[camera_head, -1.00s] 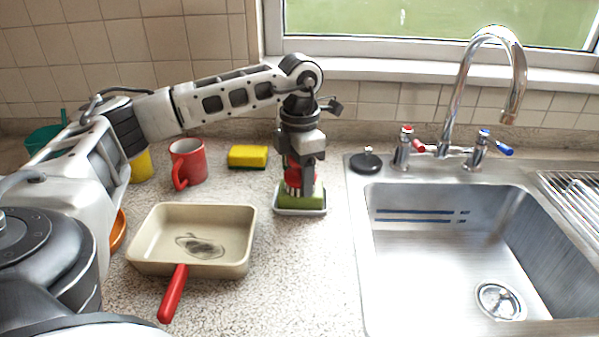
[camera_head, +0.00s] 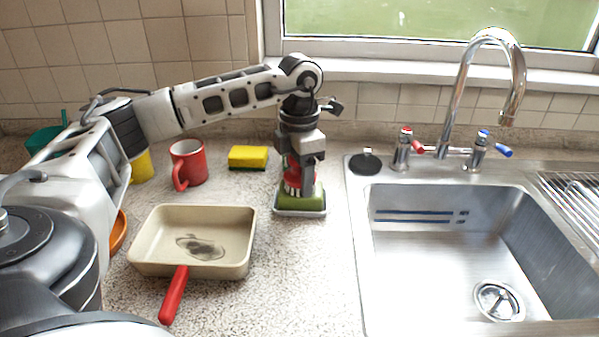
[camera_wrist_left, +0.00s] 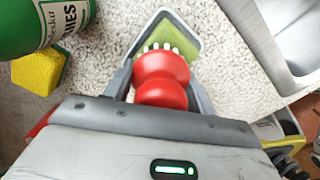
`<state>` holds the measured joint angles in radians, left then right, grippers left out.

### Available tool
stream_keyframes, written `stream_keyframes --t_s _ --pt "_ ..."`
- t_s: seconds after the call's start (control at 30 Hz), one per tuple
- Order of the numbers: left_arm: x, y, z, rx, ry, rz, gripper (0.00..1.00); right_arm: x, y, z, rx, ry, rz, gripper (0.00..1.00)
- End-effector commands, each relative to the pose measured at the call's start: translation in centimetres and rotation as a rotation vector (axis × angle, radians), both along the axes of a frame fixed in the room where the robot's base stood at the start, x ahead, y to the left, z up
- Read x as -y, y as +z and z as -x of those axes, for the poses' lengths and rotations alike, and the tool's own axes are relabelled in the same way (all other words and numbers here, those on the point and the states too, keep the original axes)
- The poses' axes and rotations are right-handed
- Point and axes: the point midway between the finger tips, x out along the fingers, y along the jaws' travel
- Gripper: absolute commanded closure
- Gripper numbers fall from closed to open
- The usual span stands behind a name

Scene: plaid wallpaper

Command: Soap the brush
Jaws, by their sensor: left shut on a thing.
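My left gripper (camera_head: 299,188) points straight down and is shut on a red brush (camera_wrist_left: 162,80) with white bristles. The brush also shows between the fingers in the head view (camera_head: 293,178). Its bristles face down at the green soap (camera_head: 305,201), and they look to be touching it, though the exact contact is hidden. The soap lies in a small grey dish (camera_head: 300,213) on the counter, left of the sink. In the wrist view the soap (camera_wrist_left: 188,38) shows beyond the brush, inside the dish rim. My right gripper is in neither view.
A yellow sponge (camera_head: 248,157) and red mug (camera_head: 187,164) stand left of the dish. A beige pan (camera_head: 145,262) with a red handle is nearer. The sink (camera_head: 400,260) with its tap (camera_head: 465,80) is right. A green bottle (camera_wrist_left: 30,25) shows in the wrist view.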

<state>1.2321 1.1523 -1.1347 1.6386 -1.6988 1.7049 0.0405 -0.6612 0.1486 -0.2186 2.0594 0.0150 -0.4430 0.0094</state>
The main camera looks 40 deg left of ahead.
Motion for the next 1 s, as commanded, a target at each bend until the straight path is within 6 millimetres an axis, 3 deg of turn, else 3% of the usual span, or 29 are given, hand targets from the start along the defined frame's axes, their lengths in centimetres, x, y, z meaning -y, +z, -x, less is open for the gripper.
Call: stream_keyframes --t_s 0.7,1.0 --pt "0.0 6.2 0.0 0.002 0.0 0.0 0.64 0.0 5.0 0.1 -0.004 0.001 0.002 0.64" --pt "0.0 6.5 0.0 0.002 0.0 0.0 0.64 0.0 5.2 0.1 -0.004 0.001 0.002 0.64"
